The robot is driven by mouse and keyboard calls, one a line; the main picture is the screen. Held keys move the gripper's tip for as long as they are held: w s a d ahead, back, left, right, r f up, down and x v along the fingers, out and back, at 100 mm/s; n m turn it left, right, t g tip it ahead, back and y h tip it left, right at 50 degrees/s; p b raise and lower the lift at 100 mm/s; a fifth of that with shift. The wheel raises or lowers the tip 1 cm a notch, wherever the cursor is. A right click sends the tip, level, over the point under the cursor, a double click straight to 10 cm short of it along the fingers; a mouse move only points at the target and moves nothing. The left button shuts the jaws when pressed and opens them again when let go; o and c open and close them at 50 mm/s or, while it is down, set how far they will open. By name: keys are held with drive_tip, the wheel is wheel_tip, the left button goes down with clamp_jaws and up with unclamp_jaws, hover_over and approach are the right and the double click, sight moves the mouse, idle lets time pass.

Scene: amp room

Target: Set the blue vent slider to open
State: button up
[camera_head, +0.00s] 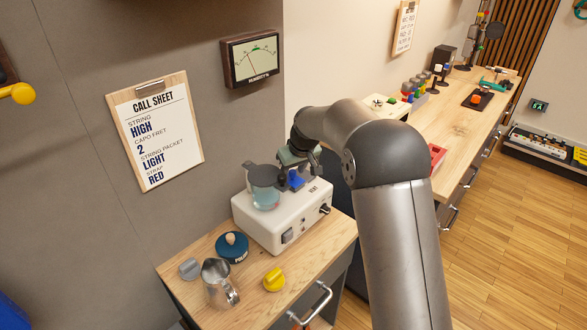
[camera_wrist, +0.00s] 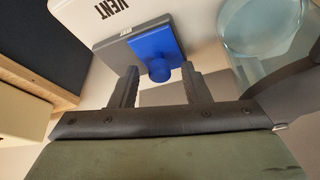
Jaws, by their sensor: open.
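The blue vent slider (camera_head: 296,179) sits on top of the white humidifier box (camera_head: 262,226), beside a VENT label. In the wrist view the slider (camera_wrist: 155,48) is a blue plate with a round knob, on a grey track with a small label that I cannot read fully. My gripper (camera_wrist: 159,72) is open and empty. Its two dark fingertips lie on either side of the knob in that view, with gaps; I see no contact. In the head view my gripper (camera_head: 299,160) is just above the slider and partly hides the track. Which end of travel the slider is at is unclear.
A clear water vessel (camera_head: 264,196) with a dark lid stands on the box beside my gripper. A humidity gauge (camera_head: 252,59) hangs behind.

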sight(306, 174)
clamp_jaws()
drive_tip(key=shift+w+d+r, duration=0.1)
drive_tip(key=shift+w+d, duration=0.8)
drive_tip(key=shift+w, duration=0.15)
drive_tip(key=shift+w+d, duration=0.85)
drive_tip(key=shift+w, duration=0.2)
unclamp_jaws()
drive_tip(key=shift+w, duration=0.1)
drive_tip(key=b+v, duration=0.1)
drive_tip(key=v, duration=1.6)
drive_tip(key=shift+s+b, duration=0.25)
drive_tip(key=shift+b, duration=0.15)
drive_tip(key=shift+d+r, duration=0.1)
